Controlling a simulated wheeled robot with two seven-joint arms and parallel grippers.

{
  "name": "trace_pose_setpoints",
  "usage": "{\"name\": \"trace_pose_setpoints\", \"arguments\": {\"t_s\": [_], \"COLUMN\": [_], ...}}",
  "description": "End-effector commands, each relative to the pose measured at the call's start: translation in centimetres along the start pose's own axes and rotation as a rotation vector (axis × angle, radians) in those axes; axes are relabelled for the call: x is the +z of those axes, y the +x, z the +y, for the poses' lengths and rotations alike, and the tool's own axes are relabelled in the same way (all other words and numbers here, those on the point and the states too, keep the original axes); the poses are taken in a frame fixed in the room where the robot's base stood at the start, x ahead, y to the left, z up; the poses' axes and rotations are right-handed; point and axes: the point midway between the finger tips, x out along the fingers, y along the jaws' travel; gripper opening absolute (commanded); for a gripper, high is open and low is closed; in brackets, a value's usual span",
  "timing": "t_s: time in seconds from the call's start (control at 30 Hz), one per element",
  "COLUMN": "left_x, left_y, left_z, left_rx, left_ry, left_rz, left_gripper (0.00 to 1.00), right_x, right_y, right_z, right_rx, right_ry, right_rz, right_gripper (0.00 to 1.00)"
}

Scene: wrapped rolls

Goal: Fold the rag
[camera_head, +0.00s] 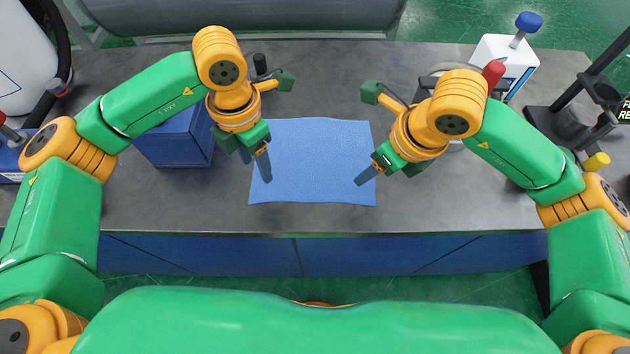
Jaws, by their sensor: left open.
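The blue rag (315,160) lies flat and spread out on the grey table, roughly square, with slightly wavy edges. My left gripper (256,168) is open over the rag's left edge, its fingers pointing down. My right gripper (368,174) is over the rag's right edge, near the lower right part. Its fingers are seen from the side, and the gap between them cannot be made out. I cannot tell whether either gripper touches the cloth. No part of the rag is visibly lifted.
The grey table (450,215) is clear in front of the rag. A blue box (178,140) stands left of it, behind my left arm. A white bottle-like container with a blue knob (528,22) stands at the back right. A dark stand (575,120) is at the right.

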Motion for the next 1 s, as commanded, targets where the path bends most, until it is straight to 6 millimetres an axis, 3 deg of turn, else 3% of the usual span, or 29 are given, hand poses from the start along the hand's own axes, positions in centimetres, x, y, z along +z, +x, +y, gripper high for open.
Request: {"name": "trace_pose_setpoints", "arguments": {"t_s": [0.33, 0.8, 1.0], "left_x": [0.0, 0.0, 0.0], "left_y": [6.3, 7.8, 7.6], "left_z": [-0.1, -0.2, -0.2], "left_rx": [-0.006, -0.007, -0.007], "left_ry": [-0.001, 0.0, 0.0], "left_rz": [0.002, -0.001, 0.0], "left_gripper": [0.57, 0.57, 0.32], "right_x": [-1.9, -2.3, -2.2], "right_y": [6.1, 7.5, 7.3], "right_z": [0.1, 0.1, 0.1], "right_rx": [0.006, 0.005, 0.006], "right_ry": [0.003, 0.003, 0.003], "right_rz": [0.004, 0.0, 0.0], "right_gripper": [0.57, 0.57, 0.32]}}
